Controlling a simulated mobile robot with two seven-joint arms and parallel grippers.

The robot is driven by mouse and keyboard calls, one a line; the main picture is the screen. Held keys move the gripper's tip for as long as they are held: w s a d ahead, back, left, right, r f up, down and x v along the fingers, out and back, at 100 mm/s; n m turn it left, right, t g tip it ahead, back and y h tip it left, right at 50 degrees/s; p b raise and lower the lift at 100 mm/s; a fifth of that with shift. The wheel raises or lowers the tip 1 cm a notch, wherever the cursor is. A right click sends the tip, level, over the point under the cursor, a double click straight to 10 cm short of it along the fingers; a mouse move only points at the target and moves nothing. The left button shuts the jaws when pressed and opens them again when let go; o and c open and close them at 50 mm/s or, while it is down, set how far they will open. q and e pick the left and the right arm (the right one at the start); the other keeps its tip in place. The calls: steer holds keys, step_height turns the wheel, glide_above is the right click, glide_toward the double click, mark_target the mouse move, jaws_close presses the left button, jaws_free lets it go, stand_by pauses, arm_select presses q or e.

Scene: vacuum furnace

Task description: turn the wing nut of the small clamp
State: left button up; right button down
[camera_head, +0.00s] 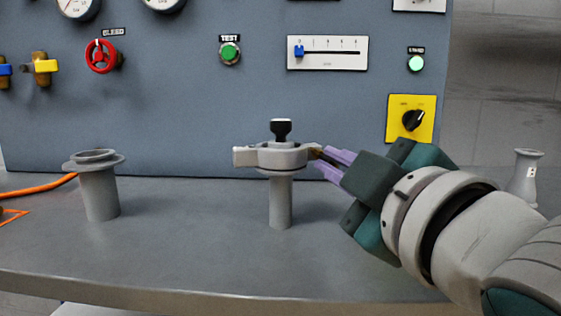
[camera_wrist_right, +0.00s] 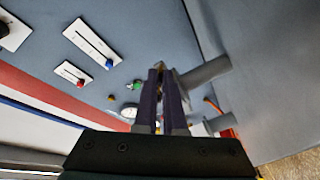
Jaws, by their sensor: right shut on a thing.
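The small clamp (camera_head: 270,155) is a light grey ring around the top of a grey upright post (camera_head: 280,205) on the bench. A lever-like end sticks out to its left. The wing nut (camera_head: 316,153) is a small brownish piece at the clamp's right end, mostly hidden by my fingers. My right gripper (camera_head: 324,161) comes in from the right, its purple fingers shut on the wing nut. In the right wrist view the finger tips (camera_wrist_right: 160,72) are close together at the nut, beside the grey post. My left gripper is not in view.
A black-topped part (camera_head: 281,129) stands above the clamp. A flanged grey post (camera_head: 100,190) stands at the left, and a small grey fitting (camera_head: 526,175) at the right. The control panel (camera_head: 190,100) rises behind. The bench front (camera_head: 200,260) is clear.

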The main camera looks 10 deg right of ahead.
steer(key=m+p, duration=0.4)
steer(key=m, duration=0.1)
steer(key=shift+r+m, duration=0.1)
steer(key=shift+m, duration=0.2)
steer(key=m+p, duration=0.3)
steer(key=m, duration=0.1)
steer(key=shift+a+m, duration=0.15)
steer(key=shift+m, duration=0.25)
steer(key=shift+f+m, duration=0.2)
steer(key=shift+m, duration=0.1)
steer(key=c, duration=1)
jaws_free()
